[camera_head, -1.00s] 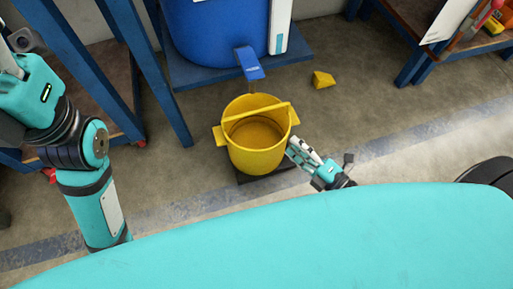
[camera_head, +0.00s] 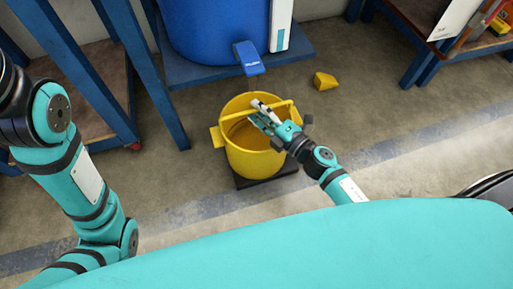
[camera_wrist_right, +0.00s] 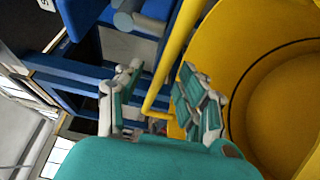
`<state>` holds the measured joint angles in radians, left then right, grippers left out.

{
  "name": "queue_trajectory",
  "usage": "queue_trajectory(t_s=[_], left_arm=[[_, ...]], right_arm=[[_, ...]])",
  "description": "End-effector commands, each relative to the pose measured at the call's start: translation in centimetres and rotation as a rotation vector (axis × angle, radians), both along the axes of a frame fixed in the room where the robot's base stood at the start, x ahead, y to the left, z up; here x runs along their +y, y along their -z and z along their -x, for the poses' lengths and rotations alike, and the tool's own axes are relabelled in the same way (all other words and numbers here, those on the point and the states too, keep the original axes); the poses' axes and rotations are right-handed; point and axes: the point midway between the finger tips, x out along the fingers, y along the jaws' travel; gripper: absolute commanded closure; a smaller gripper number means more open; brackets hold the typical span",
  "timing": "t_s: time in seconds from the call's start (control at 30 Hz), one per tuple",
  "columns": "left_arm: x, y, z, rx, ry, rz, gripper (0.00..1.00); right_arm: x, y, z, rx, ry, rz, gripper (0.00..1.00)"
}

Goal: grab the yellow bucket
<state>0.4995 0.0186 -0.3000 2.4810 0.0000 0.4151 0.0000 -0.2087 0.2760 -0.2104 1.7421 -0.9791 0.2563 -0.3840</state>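The yellow bucket (camera_head: 252,163) stands upright on a dark low base under the blue tap of a barrel. Its bar handle (camera_head: 283,104) crosses over the bucket's mouth. My right gripper (camera_head: 261,111) is over the bucket's mouth at the handle and partly covers it. In the right wrist view its two fingers are apart, with the yellow handle (camera_wrist_right: 174,55) running between them. The bucket's inside (camera_wrist_right: 285,105) fills the right of that view. I cannot tell whether a finger touches the handle. My left arm shows at the left, but its gripper is out of view.
The blue barrel (camera_head: 215,35) with its blue tap (camera_head: 248,57) stands on a blue stand (camera_head: 190,76) just behind the bucket. A yellow wedge (camera_head: 325,80) lies on the floor to the right. Blue-framed benches stand at left and right.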

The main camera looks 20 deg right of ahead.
Motion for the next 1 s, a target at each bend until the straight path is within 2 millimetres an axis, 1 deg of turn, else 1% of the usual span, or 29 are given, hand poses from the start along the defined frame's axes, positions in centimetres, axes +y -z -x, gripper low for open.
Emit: queue_trajectory(t_s=[0.03,0.1,0.33,0.37,0.63,1.0], left_arm=[[-0.01,0.05,0.17,-0.006,0.000,0.000,0.60],[-0.03,-0.06,0.29,-0.010,0.000,-0.001,0.60],[-0.03,-0.18,0.30,-0.010,0.000,-0.001,0.60],[-0.03,-0.18,0.30,-0.010,0.000,-0.001,0.60],[-0.05,-0.17,0.30,-0.010,0.000,-0.001,0.60],[-0.05,-0.16,0.30,-0.010,0.000,-0.001,0.60]], right_arm=[[0.23,0.10,-0.50,0.000,0.000,0.001,0.61],[0.41,0.03,-0.87,0.000,0.000,0.000,0.61],[0.49,-0.04,-0.93,0.001,0.001,0.000,0.61],[0.50,-0.04,-0.92,0.001,0.001,0.000,0.64],[0.50,-0.04,-0.91,0.001,0.001,0.000,0.99],[0.50,-0.07,-0.91,0.001,0.001,-0.002,1.00]])
